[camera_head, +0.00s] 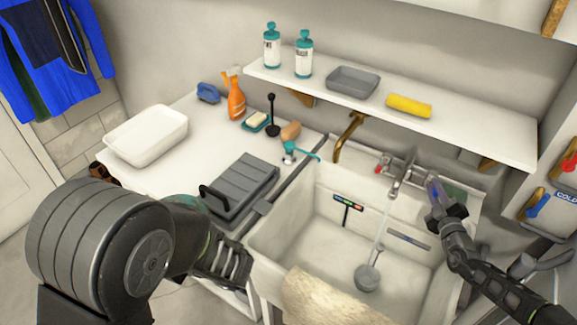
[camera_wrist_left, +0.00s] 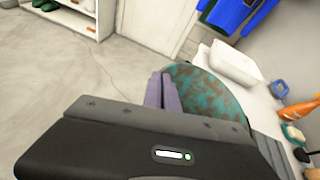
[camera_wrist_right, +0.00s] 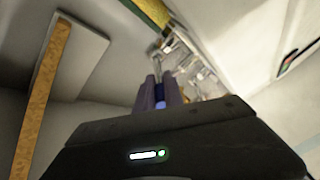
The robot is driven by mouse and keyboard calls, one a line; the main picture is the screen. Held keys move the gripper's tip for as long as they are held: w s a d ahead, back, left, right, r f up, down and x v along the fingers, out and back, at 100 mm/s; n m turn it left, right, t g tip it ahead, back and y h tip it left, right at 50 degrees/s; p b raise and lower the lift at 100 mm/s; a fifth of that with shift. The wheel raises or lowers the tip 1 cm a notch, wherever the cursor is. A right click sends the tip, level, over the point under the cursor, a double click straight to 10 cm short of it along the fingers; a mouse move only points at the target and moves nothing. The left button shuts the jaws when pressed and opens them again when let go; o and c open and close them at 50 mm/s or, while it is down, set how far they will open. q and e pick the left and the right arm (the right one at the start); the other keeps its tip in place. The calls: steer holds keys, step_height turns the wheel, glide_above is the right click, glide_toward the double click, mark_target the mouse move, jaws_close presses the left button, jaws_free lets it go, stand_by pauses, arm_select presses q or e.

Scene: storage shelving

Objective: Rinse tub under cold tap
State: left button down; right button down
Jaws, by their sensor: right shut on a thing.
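A white tub (camera_head: 146,136) stands empty on the white counter at the left; it also shows in the left wrist view (camera_wrist_left: 234,64). The chrome tap (camera_head: 400,178) stands behind the sink (camera_head: 277,232), with a red handle (camera_head: 381,168) at left. My right gripper (camera_head: 436,190) is at the tap's right side, shut on the blue handle (camera_wrist_right: 160,103), mostly hidden by the fingers. A pale streak like running water (camera_head: 383,225) falls from the spout into the sink. My left gripper (camera_wrist_left: 162,90) has its fingers together, with nothing visible between them.
A grey ribbed board (camera_head: 245,182) lies left of the sink. The shelf (camera_head: 450,128) overhangs the sink's back. A pale cloth (camera_head: 335,300) covers the sink's front edge.

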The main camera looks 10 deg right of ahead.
steer(key=c, duration=1.5)
jaws_free()
steer(key=shift+o, duration=0.2)
steer(key=shift+r, duration=0.1)
step_height(320, 180, up, 10)
steer(key=shift+f+p, duration=0.1)
steer(key=shift+p, duration=0.25)
